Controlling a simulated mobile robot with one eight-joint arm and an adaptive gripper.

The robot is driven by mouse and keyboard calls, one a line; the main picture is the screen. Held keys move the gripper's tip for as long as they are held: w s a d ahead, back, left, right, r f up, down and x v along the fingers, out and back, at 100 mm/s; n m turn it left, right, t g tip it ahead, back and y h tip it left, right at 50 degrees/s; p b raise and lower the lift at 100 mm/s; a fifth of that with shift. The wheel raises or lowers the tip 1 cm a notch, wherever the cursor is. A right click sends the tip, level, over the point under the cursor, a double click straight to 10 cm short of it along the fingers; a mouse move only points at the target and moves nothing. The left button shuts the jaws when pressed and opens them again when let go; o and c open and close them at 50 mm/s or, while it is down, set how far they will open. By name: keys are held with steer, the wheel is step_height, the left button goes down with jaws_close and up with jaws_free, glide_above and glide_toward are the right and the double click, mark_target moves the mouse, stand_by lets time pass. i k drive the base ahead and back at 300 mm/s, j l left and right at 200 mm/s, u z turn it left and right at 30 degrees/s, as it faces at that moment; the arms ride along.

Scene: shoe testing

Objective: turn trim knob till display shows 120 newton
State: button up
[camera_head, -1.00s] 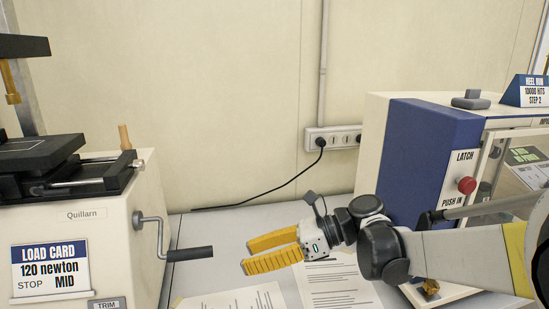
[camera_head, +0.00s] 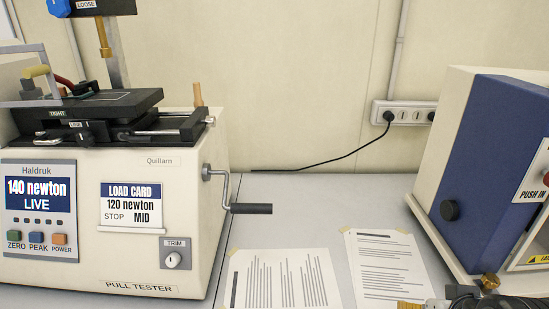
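The trim knob (camera_head: 173,260) is a small white dial on the lower right front of the cream pull tester (camera_head: 60,277), below a TRIM label (camera_head: 175,243). The tester's blue display (camera_head: 38,193) reads 140 newton, LIVE. The load card (camera_head: 131,204) beside it reads 120 newton, STOP MID.
A crank with a black handle (camera_head: 251,209) sticks out from the tester's right side, above and right of the knob. Paper sheets (camera_head: 280,279) lie on the grey table (camera_head: 290,190). A blue and cream machine (camera_head: 487,150) stands at right. ZERO, PEAK and POWER buttons (camera_head: 37,239) sit under the display.

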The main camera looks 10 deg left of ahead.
mark_target(174, 258)
steer(key=u, duration=1.25)
